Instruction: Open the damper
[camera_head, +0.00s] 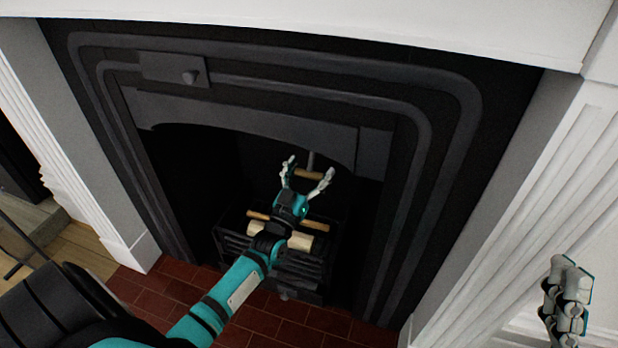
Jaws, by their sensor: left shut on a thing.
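The fireplace's dark cast surround (440,85) fills the middle of the view. Inside its opening, a short wooden handle (306,174) hangs at the lower end of a grey metal rod (311,160); I take this as the damper's handle. The rod's upper part is hidden behind the arched hood. My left gripper (309,173) reaches into the opening and is shut on the handle, with one finger at each side. My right gripper (567,290) is at the lower right edge, outside the fireplace and away from the damper; its jaw state is unclear.
A black fire grate (315,265) with logs (298,241) stands below my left gripper. White fluted pilasters (515,210) flank the fireplace. Red tiles (140,290) cover the hearth.

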